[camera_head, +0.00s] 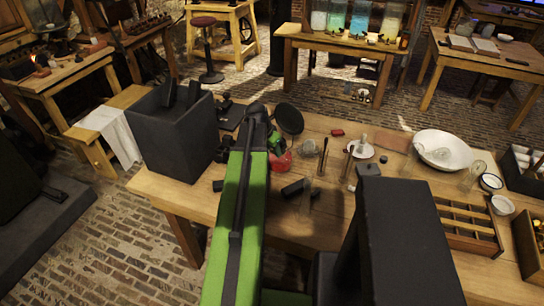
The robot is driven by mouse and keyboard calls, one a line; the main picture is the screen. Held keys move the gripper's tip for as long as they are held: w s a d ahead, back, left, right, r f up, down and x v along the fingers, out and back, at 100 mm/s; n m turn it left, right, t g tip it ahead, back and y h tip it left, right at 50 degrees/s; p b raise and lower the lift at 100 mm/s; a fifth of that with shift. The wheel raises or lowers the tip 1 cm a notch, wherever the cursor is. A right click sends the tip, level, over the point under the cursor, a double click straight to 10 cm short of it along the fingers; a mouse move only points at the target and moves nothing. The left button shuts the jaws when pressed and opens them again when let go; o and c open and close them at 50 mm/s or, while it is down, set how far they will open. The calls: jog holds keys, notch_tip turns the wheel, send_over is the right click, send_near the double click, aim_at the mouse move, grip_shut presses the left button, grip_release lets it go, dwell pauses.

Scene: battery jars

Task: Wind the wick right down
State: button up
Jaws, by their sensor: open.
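I cannot make out a wick or its winding knob in this view. On the workbench (330,235), a small upright piece stands by a white dish (363,151). A red object (283,161) sits just right of my green arm, partly hidden by it, with a green part above it. Slim upright pieces, one of them brown (323,157), stand between the red object and the dish. My arm reaches forward over the bench. Its jaws cannot be made out, and the arm hides what lies behind its far end.
A dark open box (178,138) stands at the bench's left. A round black disc (289,118) rises beside my arm. A white basin (443,150), glass jars and a wooden divided tray (467,224) fill the right. A small flame (51,61) shows on the left bench.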

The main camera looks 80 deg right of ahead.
grip_shut()
jog(key=shift+w+g+y, duration=0.2)
jog(key=shift+g+y, duration=0.2)
jog(key=shift+g, duration=0.2)
grip_release()
jog(key=shift+d, duration=0.1)
jog(key=shift+r, duration=0.15)
